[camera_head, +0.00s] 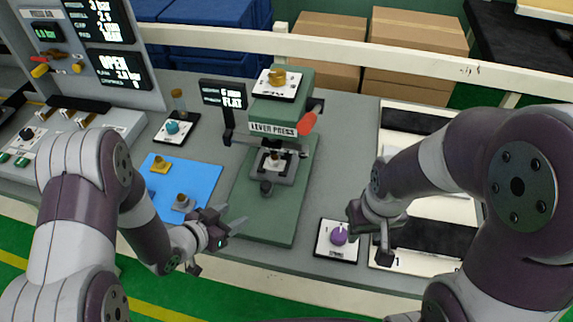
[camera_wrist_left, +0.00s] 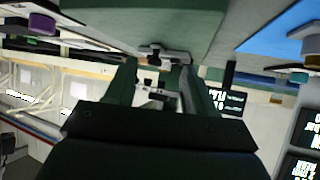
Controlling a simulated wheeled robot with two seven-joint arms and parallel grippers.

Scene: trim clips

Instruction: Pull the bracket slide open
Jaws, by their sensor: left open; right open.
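The green lever press (camera_head: 284,100) stands mid-bench on a green base. Its bracket slide (camera_head: 284,177) is a grey plate under the press head, with a dark knob (camera_head: 266,188) at its front. A small part sits on the slide, partly hidden by the head. My left gripper (camera_head: 232,222) is open and empty, in front and to the left of the knob, apart from it. In the left wrist view its open fingers (camera_wrist_left: 158,92) point toward the press, whose green base (camera_wrist_left: 150,18) shows at the top. My right gripper (camera_head: 368,232) is open beside the purple knob (camera_head: 338,236).
A red lever handle (camera_head: 308,122) sticks out to the right of the press head. A small "FLAT" display (camera_head: 222,95) stands at back left. White trays (camera_head: 432,208) lie at right.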

